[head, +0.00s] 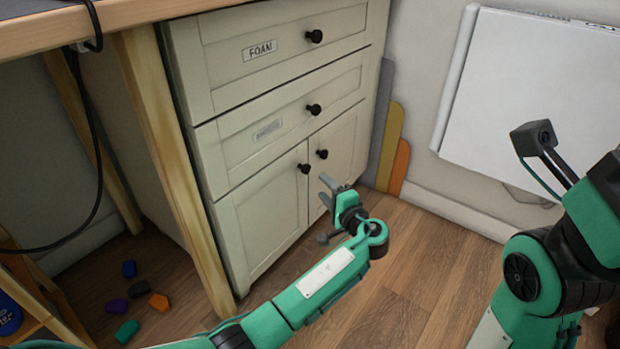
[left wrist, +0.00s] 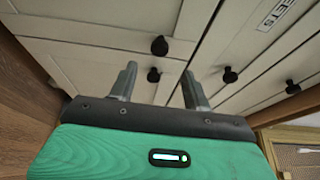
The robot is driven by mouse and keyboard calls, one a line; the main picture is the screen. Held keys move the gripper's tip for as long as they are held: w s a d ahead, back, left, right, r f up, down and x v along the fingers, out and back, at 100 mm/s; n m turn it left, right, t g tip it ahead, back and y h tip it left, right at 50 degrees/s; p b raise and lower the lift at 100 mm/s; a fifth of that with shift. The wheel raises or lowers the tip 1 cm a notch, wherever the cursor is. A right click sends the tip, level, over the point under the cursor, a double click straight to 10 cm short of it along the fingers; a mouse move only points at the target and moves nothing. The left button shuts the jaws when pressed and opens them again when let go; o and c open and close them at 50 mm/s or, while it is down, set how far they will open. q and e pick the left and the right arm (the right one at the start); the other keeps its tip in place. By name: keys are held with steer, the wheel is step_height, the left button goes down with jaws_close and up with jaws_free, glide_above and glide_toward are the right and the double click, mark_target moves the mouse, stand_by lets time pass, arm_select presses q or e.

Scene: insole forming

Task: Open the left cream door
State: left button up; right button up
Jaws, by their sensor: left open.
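The left cream door (head: 262,215) is closed on the lower part of the cabinet. Its round black knob (head: 305,168) sits near its upper right corner and also shows in the left wrist view (left wrist: 159,46). The right door's knob (head: 322,154) is close beside it. My left gripper (head: 327,191) is open and empty, in front of the doors, to the right of and below the left knob. In the left wrist view its two fingers (left wrist: 157,85) are spread, with the right door's knob (left wrist: 153,75) appearing between them. Neither finger visibly touches a knob. My right gripper is out of view.
Two closed drawers, one labelled FOAM (head: 260,50), are above the doors. A wooden table leg (head: 178,165) stands left of the cabinet. Small coloured blocks (head: 138,289) lie on the floor at left. Coloured boards (head: 393,145) lean right of the cabinet. Floor before the doors is open.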

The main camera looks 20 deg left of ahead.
mark_target(307, 170)
arm_select(q)
steer(key=b+x, duration=0.3)
steer(key=x, duration=0.5)
steer(key=shift+f, duration=0.2)
steer(key=shift+w+a+r+b, duration=0.1)
steer(key=shift+w+a+b, duration=0.25)
steer(key=shift+b, duration=0.05)
jaws_close()
steer(key=shift+d, duration=0.1)
